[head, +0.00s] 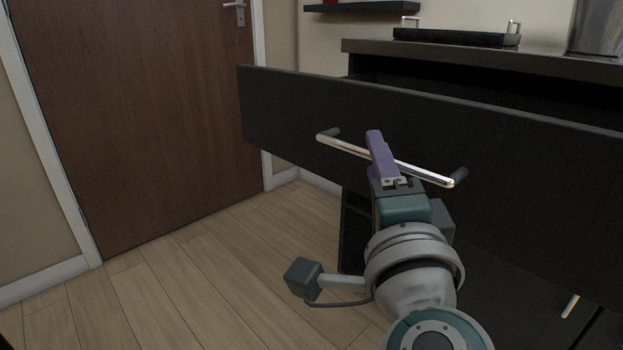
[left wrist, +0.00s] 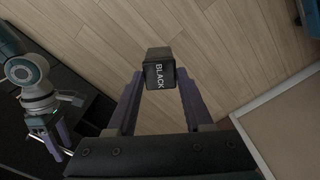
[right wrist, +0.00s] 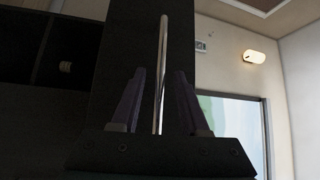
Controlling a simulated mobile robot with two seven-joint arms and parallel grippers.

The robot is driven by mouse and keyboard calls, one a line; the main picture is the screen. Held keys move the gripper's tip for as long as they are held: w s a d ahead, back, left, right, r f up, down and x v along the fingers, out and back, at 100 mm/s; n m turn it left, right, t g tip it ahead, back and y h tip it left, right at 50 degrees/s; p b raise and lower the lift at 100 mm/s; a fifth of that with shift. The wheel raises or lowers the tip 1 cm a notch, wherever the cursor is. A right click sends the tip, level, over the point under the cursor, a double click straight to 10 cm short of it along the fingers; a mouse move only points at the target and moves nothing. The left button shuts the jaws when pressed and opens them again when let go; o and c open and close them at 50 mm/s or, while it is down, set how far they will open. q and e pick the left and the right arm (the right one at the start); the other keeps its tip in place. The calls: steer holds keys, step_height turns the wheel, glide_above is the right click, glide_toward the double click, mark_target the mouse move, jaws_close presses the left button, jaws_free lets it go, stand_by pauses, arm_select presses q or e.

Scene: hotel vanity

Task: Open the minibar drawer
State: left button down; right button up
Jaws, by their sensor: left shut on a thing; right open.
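The minibar drawer's black front (head: 285,108) stands pulled out from the cabinet in the head view, with a dark gap behind its top edge. A shiny metal bar handle (head: 425,175) runs across it. My right gripper (head: 377,145) is at the handle, its purple fingers open. In the right wrist view the handle bar (right wrist: 163,50) runs upright between the open fingers (right wrist: 161,76). My left gripper (left wrist: 160,78) shows only in its own wrist view. It is shut on a small black box (left wrist: 158,56) lettered BLACK, held above the floor.
A black tray with metal handles (head: 455,38) lies on the cabinet top (head: 580,66). A wall shelf (head: 360,8) is above. A closed brown door (head: 130,110) is at the left. The wooden floor (head: 200,280) before it is clear. Another handle (head: 570,306) shows low at right.

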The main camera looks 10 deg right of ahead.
arm_select(q)
steer(key=shift+r+p, duration=0.65)
steer(key=shift+r, duration=0.15)
arm_select(e)
steer(key=s+a+f, duration=0.1)
steer(key=s, duration=0.9)
steer(key=shift+s+f, duration=0.15)
steer(key=shift+f, duration=0.05)
steer(key=shift+a+r, duration=0.1)
